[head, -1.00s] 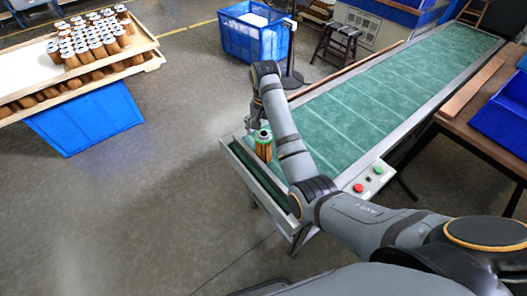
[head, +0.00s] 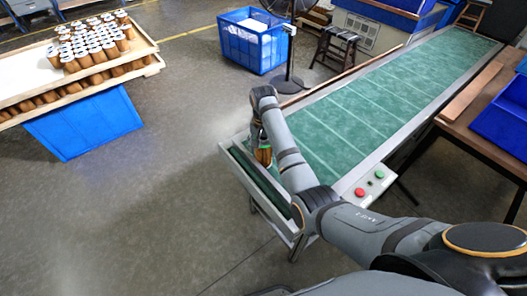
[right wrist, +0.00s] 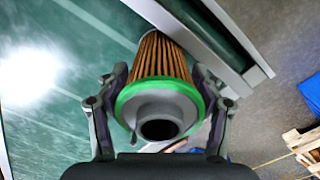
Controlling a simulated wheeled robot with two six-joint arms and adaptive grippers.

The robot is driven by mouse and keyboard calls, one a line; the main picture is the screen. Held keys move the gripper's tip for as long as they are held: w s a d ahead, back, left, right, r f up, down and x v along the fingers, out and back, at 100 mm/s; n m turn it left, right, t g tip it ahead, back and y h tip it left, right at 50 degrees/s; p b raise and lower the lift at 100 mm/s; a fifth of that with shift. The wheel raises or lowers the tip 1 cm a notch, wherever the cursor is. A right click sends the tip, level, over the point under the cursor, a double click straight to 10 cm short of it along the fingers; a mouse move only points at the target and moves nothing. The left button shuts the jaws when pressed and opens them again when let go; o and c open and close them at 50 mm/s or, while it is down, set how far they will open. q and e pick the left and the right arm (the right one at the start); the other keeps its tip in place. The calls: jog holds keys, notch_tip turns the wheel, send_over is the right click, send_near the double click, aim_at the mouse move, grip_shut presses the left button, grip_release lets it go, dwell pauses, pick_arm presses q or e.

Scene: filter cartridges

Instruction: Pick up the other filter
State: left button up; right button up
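A filter (head: 264,156) with brown pleats stands at the near end of the green conveyor (head: 352,104). In the right wrist view the filter (right wrist: 160,100) shows its grey cap with a dark hole and a green ring. My right gripper (head: 262,143) is lowered over its top and hides the upper part in the head view. In the right wrist view the fingers of the right gripper (right wrist: 160,76) are spread on either side of the filter, with what look like narrow gaps. Firm contact does not show. My left gripper is out of view.
Many filters (head: 95,42) stand in rows on a wooden tray (head: 30,72) at the left, above a blue bin (head: 85,122). The conveyor's metal rail (head: 262,184) borders the near end. A control box (head: 368,186) sits at its side. The belt beyond is clear.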

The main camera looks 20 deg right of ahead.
jog(key=c, duration=0.8)
